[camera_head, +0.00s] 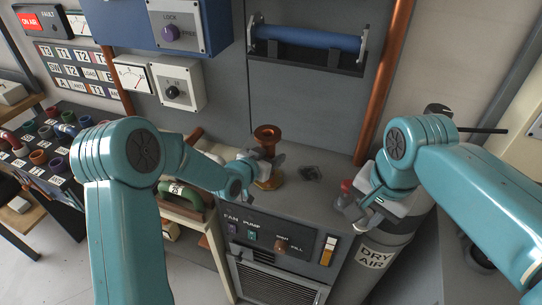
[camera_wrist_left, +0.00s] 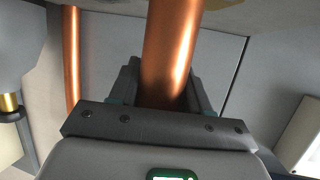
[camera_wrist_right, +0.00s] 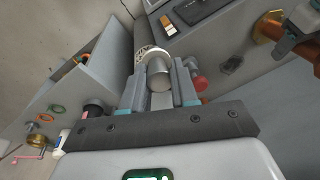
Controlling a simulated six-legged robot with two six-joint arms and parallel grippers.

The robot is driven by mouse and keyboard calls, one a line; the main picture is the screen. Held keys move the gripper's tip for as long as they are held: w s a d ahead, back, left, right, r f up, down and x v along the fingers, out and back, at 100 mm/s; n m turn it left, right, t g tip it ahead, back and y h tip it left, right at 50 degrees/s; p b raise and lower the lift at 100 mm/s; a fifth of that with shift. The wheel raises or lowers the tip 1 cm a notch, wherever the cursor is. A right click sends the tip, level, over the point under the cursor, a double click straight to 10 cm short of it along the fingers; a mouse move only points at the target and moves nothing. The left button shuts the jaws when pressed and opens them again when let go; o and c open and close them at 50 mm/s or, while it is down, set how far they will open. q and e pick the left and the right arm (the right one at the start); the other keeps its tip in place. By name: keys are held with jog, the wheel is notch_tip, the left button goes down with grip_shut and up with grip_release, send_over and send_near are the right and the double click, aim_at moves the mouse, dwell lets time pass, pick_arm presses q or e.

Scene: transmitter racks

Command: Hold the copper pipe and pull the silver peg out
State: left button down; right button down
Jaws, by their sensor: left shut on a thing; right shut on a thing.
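The copper pipe (camera_head: 267,138) stands upright with a flared top on a brass-coloured base (camera_head: 269,183) on the grey cabinet. My left gripper (camera_head: 266,164) is shut around its middle; the pipe (camera_wrist_left: 171,50) also fills the space between the fingers in the left wrist view. My right gripper (camera_head: 357,204) is at the cabinet's right end, over the grey cylinder marked DRY AIR. It is shut on the silver peg (camera_wrist_right: 160,76), a short round piece between its fingers in the right wrist view. The peg is hidden in the head view. I cannot tell whether its far end sits in anything.
A red knob (camera_head: 346,186) is close beside my right gripper. The DRY AIR cylinder (camera_head: 374,257) stands at the cabinet's right end. A tall copper wall pipe (camera_head: 383,90) rises behind. The cabinet top (camera_head: 322,160) between the grippers is mostly clear.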

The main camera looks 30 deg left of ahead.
pick_arm(q)
jog(key=shift+b, duration=0.3)
jog(key=c, duration=0.5)
grip_release()
jog(key=shift+w+d+f, duration=0.1)
jog(key=shift+f, duration=0.05)
